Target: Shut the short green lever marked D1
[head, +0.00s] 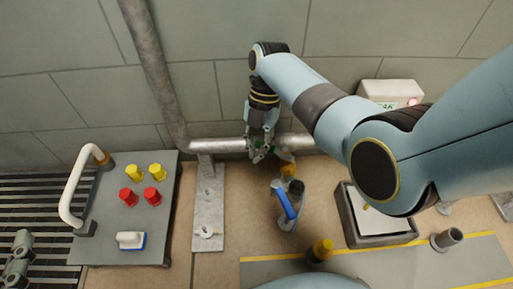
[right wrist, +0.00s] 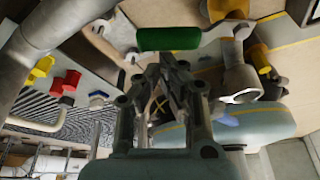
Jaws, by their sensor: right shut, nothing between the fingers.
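The short green lever (right wrist: 170,38) is in the right wrist view, just beyond my fingertips, its green grip lying crosswise. A grey metal arm joins the grip to a round hub (right wrist: 238,82) on the right. In the head view only a little green (head: 262,147) shows at the pipe, mostly hidden by my gripper. No D1 mark can be read. My right gripper (head: 261,153) is shut and empty at the pipe; in the right wrist view its fingertips (right wrist: 168,62) are together close to the grip. I cannot tell whether they touch it. My left gripper is not in view.
A blue-handled valve (head: 286,203) stands right of the metal support plate (head: 208,215). A grey panel (head: 110,220) with red and yellow knobs and a white handle is at the left. An open tray (head: 350,222) stands right. A silver pipe (head: 220,145) runs along the wall.

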